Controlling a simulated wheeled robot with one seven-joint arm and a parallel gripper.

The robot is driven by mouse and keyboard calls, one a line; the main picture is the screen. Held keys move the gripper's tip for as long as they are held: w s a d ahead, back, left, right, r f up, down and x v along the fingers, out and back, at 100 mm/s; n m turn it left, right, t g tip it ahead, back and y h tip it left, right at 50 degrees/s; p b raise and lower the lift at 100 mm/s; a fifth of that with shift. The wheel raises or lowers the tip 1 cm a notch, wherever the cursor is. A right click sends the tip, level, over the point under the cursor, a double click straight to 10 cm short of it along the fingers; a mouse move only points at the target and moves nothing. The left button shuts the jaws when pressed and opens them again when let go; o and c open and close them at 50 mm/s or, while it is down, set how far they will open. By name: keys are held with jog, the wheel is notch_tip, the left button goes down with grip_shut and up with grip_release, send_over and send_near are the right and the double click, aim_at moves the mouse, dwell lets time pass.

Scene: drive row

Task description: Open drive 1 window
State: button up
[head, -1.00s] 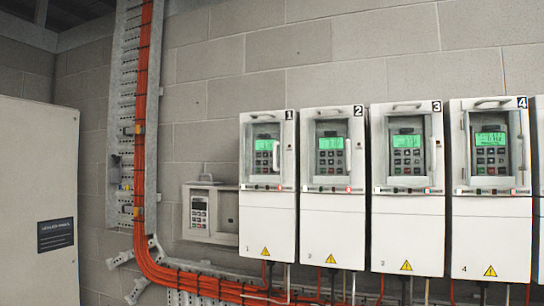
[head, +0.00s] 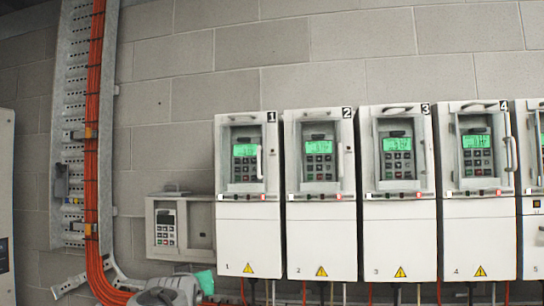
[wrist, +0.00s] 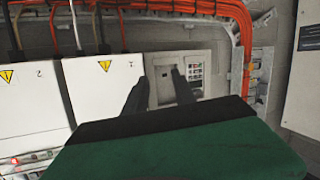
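Drive 1 (head: 248,235) is the leftmost white cabinet of the row in the head view. Its window (head: 245,158) is shut, with a pale vertical handle (head: 259,162) on its right side and a green-lit keypad behind it. Part of my grey and teal arm shows at the bottom of the head view, below and left of drive 1; the fingertips are not clear there. In the wrist view, turned upside down, my gripper (wrist: 160,76) has two dark fingers apart with nothing between them. The lower part of drive 1 (wrist: 108,85) shows beside them; its window is hidden.
Drives 2 (head: 320,235), 3 (head: 399,240) and 4 (head: 478,240) stand close on the right, with another at the edge. A small keypad box (head: 165,228) is left of drive 1. Orange cables (head: 94,150) run down a metal tray further left.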

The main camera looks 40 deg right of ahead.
jog(key=d+r+m+h, duration=0.2)
jog(key=d+r+h, duration=0.3)
jog(key=r, duration=0.6)
jog(key=m+g+h, duration=0.3)
jog(key=m+h, duration=0.3)
jog(key=h, duration=0.1)
send_near(259, 158)
jog(key=d, duration=0.2)
jog(key=p+x, duration=0.2)
jog(key=x, duration=0.2)
jog(key=w+p+x, duration=0.1)
jog(key=p+x, duration=0.1)
jog(key=x, duration=0.1)
jog(key=shift+w+d, duration=0.15)
jog(key=shift+a+r, duration=0.3)
jog(key=shift+a, duration=0.15)
grip_shut()
jog(key=shift+s, duration=0.25)
jog(key=shift+d, duration=0.2)
